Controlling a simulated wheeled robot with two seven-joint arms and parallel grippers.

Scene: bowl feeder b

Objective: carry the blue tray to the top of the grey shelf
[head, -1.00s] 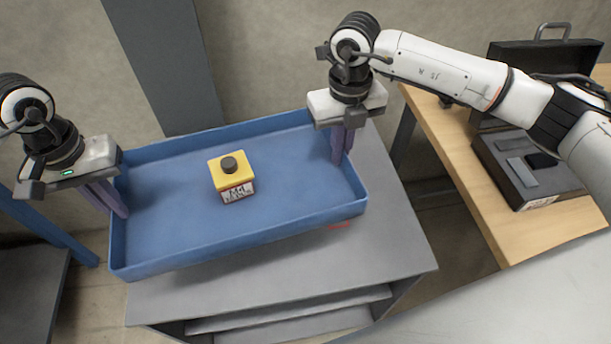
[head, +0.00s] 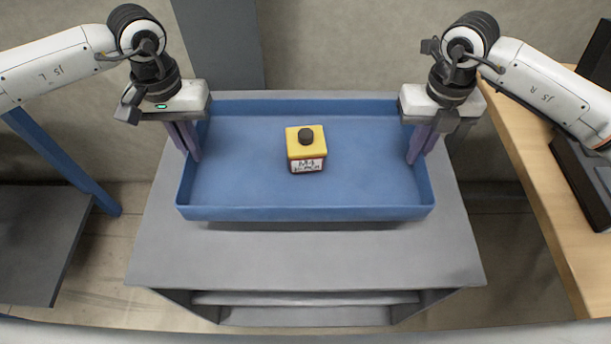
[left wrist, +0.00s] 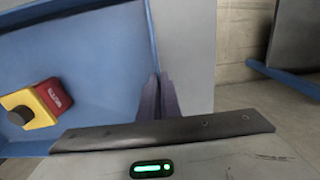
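The blue tray (head: 305,213) is level over the top of the grey shelf (head: 310,258), towards its back. A dark band shows under its front wall; I cannot tell whether it touches the top. My left gripper (head: 190,155) is shut on the tray's left end wall, with purple fingers either side of it, also visible in the left wrist view (left wrist: 158,100). My right gripper (head: 418,155) is at the right end wall, its fingers around it and seemingly shut on it. A yellow and red box with a black knob (head: 305,148) stands upright in the tray.
A wooden table (head: 535,190) with a dark case (head: 585,175) stands at the right. A dark grey surface (head: 40,240) with a blue post (head: 70,165) is at the left. The shelf's front strip is clear. A wall is behind.

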